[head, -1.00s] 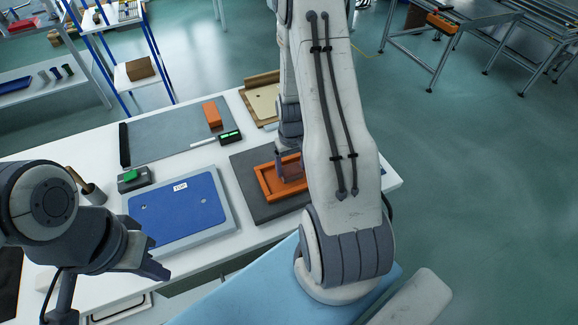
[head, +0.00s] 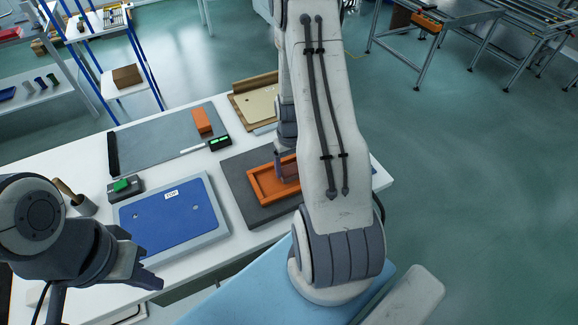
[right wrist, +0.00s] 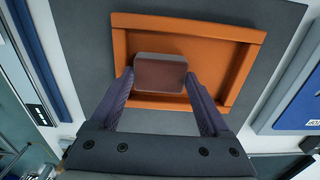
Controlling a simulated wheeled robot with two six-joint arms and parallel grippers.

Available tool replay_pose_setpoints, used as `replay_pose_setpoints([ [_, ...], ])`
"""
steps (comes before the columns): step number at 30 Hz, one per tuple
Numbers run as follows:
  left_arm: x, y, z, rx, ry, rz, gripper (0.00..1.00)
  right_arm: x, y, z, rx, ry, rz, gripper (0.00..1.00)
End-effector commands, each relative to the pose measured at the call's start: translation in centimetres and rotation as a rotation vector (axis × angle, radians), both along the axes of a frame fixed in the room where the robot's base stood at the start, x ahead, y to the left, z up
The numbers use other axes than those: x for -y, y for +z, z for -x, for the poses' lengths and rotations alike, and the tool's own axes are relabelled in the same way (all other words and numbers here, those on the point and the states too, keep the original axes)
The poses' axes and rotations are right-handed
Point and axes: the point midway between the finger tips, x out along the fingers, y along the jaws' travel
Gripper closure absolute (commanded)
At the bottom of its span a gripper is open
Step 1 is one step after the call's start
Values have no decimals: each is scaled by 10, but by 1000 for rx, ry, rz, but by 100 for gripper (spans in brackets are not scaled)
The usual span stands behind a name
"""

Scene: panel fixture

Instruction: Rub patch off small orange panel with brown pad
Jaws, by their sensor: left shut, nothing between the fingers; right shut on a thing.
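The small orange panel (head: 264,195) has a raised rim and lies on a dark grey mat (head: 235,178); it also shows in the right wrist view (right wrist: 190,28). My right gripper (right wrist: 160,84) is shut on the brown pad (right wrist: 160,72), holding it over the panel's recessed face, towards one side. I cannot tell whether the pad touches the face. In the head view my right arm hides part of the panel. No patch can be made out; the pad and fingers cover part of the face. My left gripper (head: 150,278) is shut and empty, near the table's front edge.
A blue panel (head: 170,222) lies left of the mat. Behind are a grey board (head: 160,142) with an orange block (head: 202,121), a small device with a green display (head: 220,143) and a wooden tray (head: 243,88).

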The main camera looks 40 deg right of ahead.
Motion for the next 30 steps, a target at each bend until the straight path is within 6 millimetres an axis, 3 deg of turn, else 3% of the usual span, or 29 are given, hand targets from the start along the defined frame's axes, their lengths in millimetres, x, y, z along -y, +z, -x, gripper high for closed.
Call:
replay_pose_setpoints([
  [5,0,4,0,0,0,0,100,0,5,0,0,1,0,64],
  [21,0,41,0,0,0,0,100,0,49,-1,1,1,0,64],
  [30,0,42,0,0,0,0,100,0,50,0,1,1,0,64],
])
